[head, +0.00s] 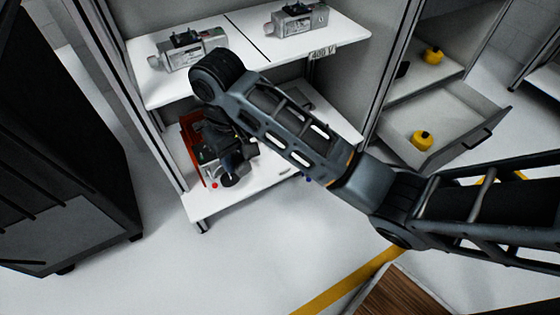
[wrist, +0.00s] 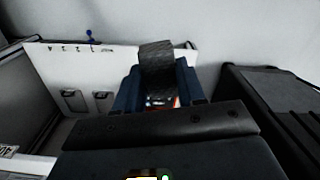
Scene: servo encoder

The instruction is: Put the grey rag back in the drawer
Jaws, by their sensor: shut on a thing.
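My gripper (wrist: 158,88) is shut on the grey rag (wrist: 156,58), a dark grey woven piece that stands up between the two blue-sided fingers in the wrist view. In the head view my gripper (head: 236,165) is low in front of the left cabinet, over the lower shelf, and I cannot make out the rag there. An open drawer (head: 468,140) with a dark handle shows at the right cabinet in the head view, apart from my gripper. A yellow round thing (head: 422,140) is at this drawer.
A red bin (head: 190,135) is on the lower shelf (head: 205,208), partly behind my gripper. Grey metal units (head: 298,18) stand on the upper shelf (head: 235,55). Another yellow thing (head: 432,56) is above the drawer. A black cabinet (head: 70,160) stands left. White floor is open in front.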

